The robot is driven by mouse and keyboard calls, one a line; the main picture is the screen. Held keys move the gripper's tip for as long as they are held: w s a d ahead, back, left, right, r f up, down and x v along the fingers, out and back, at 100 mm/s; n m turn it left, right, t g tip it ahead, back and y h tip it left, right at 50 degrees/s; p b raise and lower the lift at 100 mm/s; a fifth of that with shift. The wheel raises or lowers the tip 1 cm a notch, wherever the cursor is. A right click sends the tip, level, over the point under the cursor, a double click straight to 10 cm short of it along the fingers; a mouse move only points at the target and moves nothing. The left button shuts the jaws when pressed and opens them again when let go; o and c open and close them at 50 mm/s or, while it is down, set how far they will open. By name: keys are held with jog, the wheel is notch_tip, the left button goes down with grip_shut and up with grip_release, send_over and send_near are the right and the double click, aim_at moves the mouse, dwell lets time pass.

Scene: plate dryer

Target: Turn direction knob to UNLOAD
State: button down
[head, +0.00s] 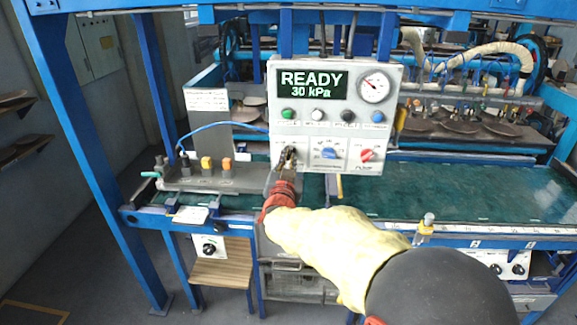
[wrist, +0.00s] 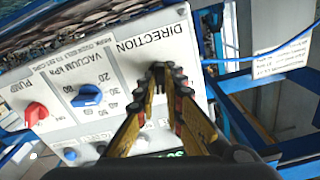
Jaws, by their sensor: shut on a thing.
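The white control panel (head: 390,98) faces me, with a display (head: 311,84) reading READY, 30 kPa. My gripper (head: 288,154) is at the panel's lower left, at the DIRECTION label (wrist: 150,38). In the wrist view its fingertips (wrist: 158,76) are closed together just below that label, shut on the direction knob. The fingers hide almost all of the knob, so its pointer and setting cannot be read.
Right of my gripper in the head view are the blue vacuum knob (head: 329,153) and the red pump knob (head: 366,156). Small buttons sit above them. A grey block with orange knobs (head: 207,164) stands at left. A green bed (head: 450,190) stretches right.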

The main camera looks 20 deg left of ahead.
jog(key=m+b, duration=0.4)
jog(key=m, duration=0.1)
jog(key=shift+f+m, duration=0.1)
jog(key=shift+m, duration=0.3)
dwell(0.4)
jog(key=c, duration=1.9)
grip_release()
jog(key=shift+s, duration=0.1)
jog(key=v, duration=1.1)
jog(key=shift+s, duration=0.4)
